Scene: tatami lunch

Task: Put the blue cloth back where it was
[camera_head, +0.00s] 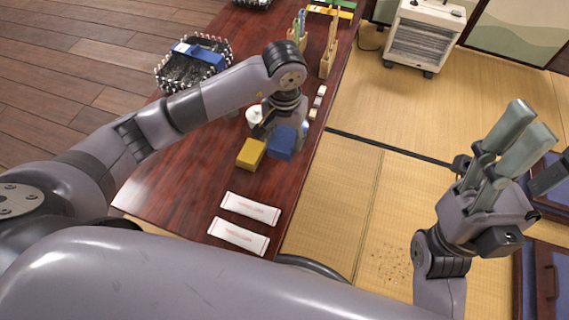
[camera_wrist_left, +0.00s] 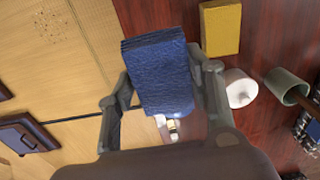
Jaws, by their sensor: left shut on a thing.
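The folded blue cloth (camera_head: 283,142) is at the right edge of the dark red table (camera_head: 185,170). My left gripper (camera_head: 285,122) is shut on it. In the left wrist view the blue cloth (camera_wrist_left: 158,75) sits between the two fingers of my left gripper (camera_wrist_left: 165,95). I cannot tell whether it touches the table. A yellow folded cloth or block (camera_head: 250,153) lies just left of it; it also shows in the left wrist view (camera_wrist_left: 220,28). My right gripper (camera_head: 525,135) is off the table at the right, with its fingers pointing up and nothing seen between them.
Two white packets (camera_head: 250,208) (camera_head: 238,235) lie on the near table. A white round thing (camera_head: 254,115) and small pale blocks (camera_head: 317,102) are near my left gripper. A wire basket (camera_head: 165,80) with a blue thing stands farther left. A heater (camera_head: 425,38) stands on the tatami.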

